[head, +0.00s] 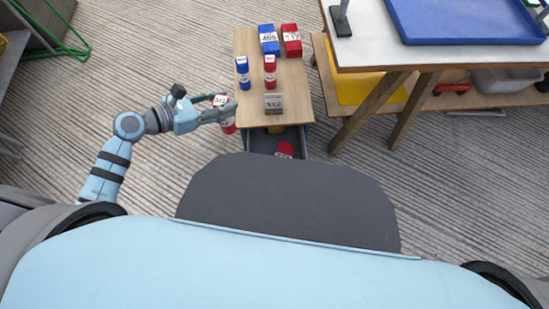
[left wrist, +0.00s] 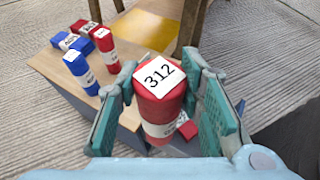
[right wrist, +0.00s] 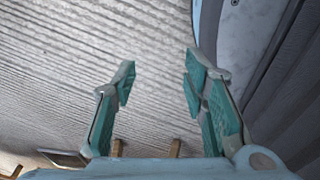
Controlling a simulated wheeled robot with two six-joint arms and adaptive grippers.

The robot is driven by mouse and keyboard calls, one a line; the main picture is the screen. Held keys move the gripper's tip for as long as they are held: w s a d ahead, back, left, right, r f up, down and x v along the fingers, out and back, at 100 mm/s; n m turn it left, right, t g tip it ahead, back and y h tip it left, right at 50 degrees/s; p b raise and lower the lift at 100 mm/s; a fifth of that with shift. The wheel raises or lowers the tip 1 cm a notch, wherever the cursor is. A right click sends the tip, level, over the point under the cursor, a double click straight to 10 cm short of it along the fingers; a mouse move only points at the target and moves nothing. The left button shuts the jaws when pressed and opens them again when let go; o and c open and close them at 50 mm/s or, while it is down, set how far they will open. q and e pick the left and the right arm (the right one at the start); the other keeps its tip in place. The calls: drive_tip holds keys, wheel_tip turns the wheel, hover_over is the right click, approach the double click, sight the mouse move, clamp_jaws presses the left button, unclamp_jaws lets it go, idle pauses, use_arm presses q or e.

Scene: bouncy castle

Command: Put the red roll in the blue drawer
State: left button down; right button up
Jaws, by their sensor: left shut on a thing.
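My left gripper (head: 218,108) is shut on a red roll (head: 228,125) with a white band and a white top label. The label reads 312 in the left wrist view, where the roll (left wrist: 160,95) stands between the two finger pads. The roll is held just left of the small wooden table's edge. A blue-grey drawer (head: 262,141) stands open below the table's near edge, right of the roll. A red block (head: 285,148) lies in it; my body may hide its near part. My right gripper (right wrist: 160,72) is open and empty above the floor.
The wooden table (head: 253,65) carries a blue roll (head: 243,73), another red roll (head: 270,72), a blue box (head: 268,39), a red box (head: 291,40) and a small grey sign (head: 273,103). A workbench (head: 365,52) with a blue tray (head: 460,22) stands right.

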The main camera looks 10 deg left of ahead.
use_arm(q)
drive_tip(key=s+d+f+m+g+h+b, duration=0.1)
drive_tip(key=d+f+b, duration=0.3)
drive_tip(key=d+f, duration=0.7)
use_arm(e)
wheel_tip(320, 180, down, 6)
drive_tip(key=w, duration=0.1)
drive_tip(key=w+a+f+m+t+b, duration=0.1)
drive_tip(key=w+a+b, duration=0.1)
drive_tip(key=w+b, duration=0.35)
drive_tip(key=w+a+f+t+b, duration=0.1)
drive_tip(key=w+f+t+b, duration=0.1)
drive_tip(key=w+b, duration=0.35)
use_arm(q)
wheel_tip(320, 180, down, 21)
drive_tip(key=a+b, duration=0.1)
drive_tip(key=b, duration=0.1)
drive_tip(key=shift+s+a+b, duration=0.2)
drive_tip(key=shift+a+b, duration=0.05)
drive_tip(key=shift+b, duration=0.15)
use_arm(e)
drive_tip(key=w+a+r+n+g, duration=0.1)
drive_tip(key=w+a+r, duration=0.1)
drive_tip(key=r, duration=1)
drive_tip(key=shift+w+r+y, duration=0.4)
drive_tip(key=shift+w, duration=0.1)
use_arm(q)
drive_tip(key=shift+f, duration=0.15)
drive_tip(key=c, duration=1.1)
unclamp_jaws()
